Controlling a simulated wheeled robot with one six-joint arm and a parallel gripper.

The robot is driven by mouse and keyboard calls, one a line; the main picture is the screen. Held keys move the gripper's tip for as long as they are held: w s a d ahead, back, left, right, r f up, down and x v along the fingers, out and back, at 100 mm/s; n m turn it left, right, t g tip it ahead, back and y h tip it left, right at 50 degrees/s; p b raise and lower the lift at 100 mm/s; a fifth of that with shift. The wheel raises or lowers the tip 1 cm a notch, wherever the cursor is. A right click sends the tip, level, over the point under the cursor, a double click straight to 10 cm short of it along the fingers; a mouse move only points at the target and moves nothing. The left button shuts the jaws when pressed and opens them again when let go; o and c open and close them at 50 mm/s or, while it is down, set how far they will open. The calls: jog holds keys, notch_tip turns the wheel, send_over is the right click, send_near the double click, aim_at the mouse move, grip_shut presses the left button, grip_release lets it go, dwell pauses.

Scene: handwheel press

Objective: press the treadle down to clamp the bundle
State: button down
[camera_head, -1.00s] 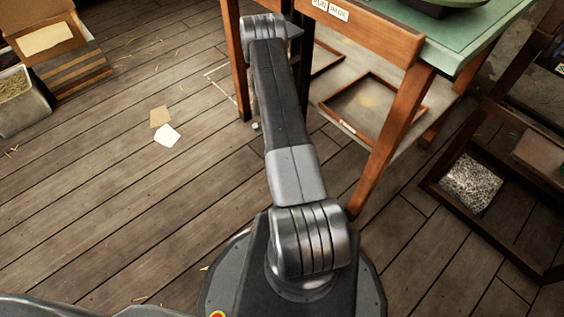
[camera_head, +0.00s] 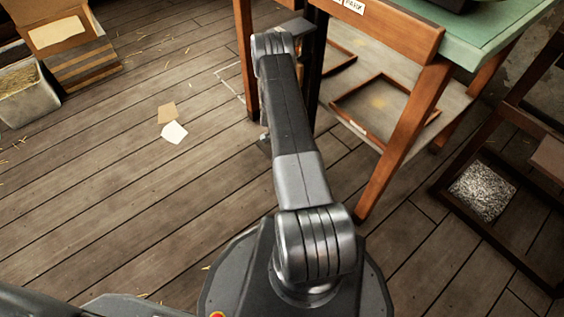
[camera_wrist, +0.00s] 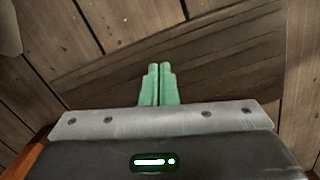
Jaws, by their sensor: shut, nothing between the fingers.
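In the wrist view a wide dark wooden board, which looks like the treadle (camera_wrist: 225,55), lies across the floor planks under my gripper (camera_wrist: 159,66). The green fingers are shut together with nothing between them. Their tips are over the board's middle; I cannot tell whether they touch it. In the head view my arm reaches toward the left legs of the wooden bench (camera_head: 405,130), and my gripper is hidden. The treadle cannot be made out there. The bundle is not visible in either view.
A low shelf with a wooden frame (camera_head: 345,113) is under the bench. A dark rack (camera_head: 478,235) with a speckled block (camera_head: 483,191) stands at right. A cardboard box (camera_head: 75,55) and a grey bin (camera_head: 30,97) are at left. Floor between is open, with paper scraps (camera_head: 173,132).

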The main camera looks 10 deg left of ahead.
jog(key=shift+f, duration=0.25)
notch_tip(320, 180, down, 5)
jog(key=b, duration=0.4)
jog(key=shift+r+b, duration=0.1)
jog(key=shift+b, duration=0.3)
jog(key=shift+f, duration=0.45)
jog(key=shift+w+d+r, duration=0.25)
jog(key=shift+w+d, duration=0.2)
jog(key=shift+d, duration=0.2)
jog(key=shift+w+d+r, duration=0.25)
jog(key=shift+w+d, duration=0.2)
jog(key=shift+d, duration=0.15)
jog(key=shift+r, duration=0.1)
notch_tip(320, 180, up, 12)
jog(key=p, duration=0.4)
jog(key=shift+w+d, duration=0.3)
jog(key=shift+d, duration=0.15)
